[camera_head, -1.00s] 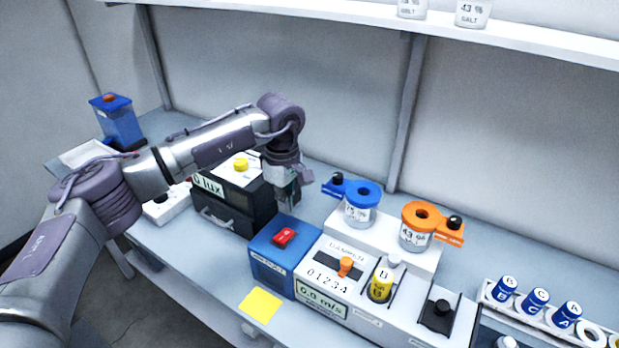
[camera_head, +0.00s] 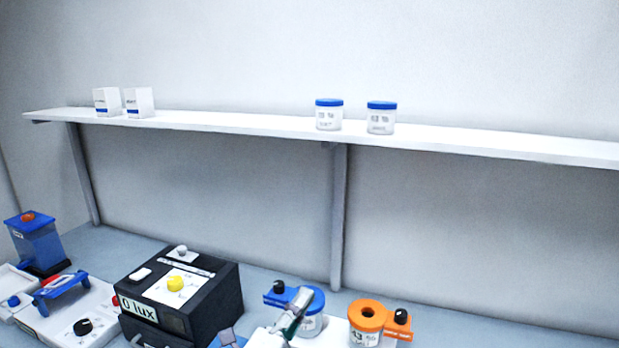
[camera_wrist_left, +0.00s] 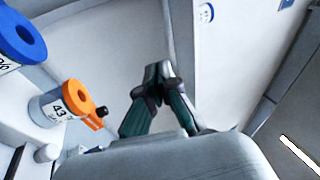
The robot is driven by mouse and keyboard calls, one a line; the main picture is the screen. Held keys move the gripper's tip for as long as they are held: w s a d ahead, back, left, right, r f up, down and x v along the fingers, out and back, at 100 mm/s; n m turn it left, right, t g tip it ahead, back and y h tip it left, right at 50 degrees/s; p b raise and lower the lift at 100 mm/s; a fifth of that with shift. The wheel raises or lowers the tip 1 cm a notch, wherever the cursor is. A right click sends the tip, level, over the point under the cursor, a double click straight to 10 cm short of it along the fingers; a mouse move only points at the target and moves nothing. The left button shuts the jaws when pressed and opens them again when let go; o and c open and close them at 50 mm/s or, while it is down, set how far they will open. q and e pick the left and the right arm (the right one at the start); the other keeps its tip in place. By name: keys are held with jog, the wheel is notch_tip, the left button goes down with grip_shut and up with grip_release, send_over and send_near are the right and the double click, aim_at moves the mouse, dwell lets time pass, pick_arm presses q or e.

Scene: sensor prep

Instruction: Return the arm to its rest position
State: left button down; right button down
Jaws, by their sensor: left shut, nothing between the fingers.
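My left gripper (camera_head: 301,300) shows at the bottom of the head view, partly cut off by the lower edge. It overlaps the blue-lidded jar (camera_head: 312,322) in the picture; I cannot tell the gap between them. In the left wrist view its fingers (camera_wrist_left: 158,72) come together at the tips with nothing between them. Most of my left arm is out of the head view. My right gripper is not in view.
An orange-lidded jar (camera_head: 367,338) stands to the right. A black lux box (camera_head: 218,290) and a blue container (camera_head: 38,243) stand to the left. A wall shelf (camera_head: 230,123) holds two boxes and two blue-lidded jars. The wall below it is bare.

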pick_arm(q)
jog(key=s+a+f+n+g+y, duration=0.35)
jog(key=a+f+n+y, duration=0.25)
jog(key=a+f+n, duration=0.25)
jog(key=s+a+f+n+g+y, duration=0.3)
jog(key=s+a+f+n+y, duration=0.25)
jog(key=a+f+n, duration=0.35)
jog(key=s+a+f+n+g, duration=0.15)
jog(key=s+f+g, duration=0.3)
jog(key=s, duration=0.45)
jog(key=s+f+n+g, duration=0.35)
jog(key=s+f, duration=0.25)
jog(key=s, duration=0.4)
notch_tip(320, 180, down, 30)
jog(key=s+g+b, duration=0.2)
jog(key=s+a+f+b, duration=0.1)
jog(key=s+a+f, duration=0.2)
jog(key=s+f, duration=1.2)
jog(key=shift+s+f+m+g, duration=0.25)
jog(key=shift+s+m+g, duration=0.1)
jog(key=shift+g, duration=0.1)
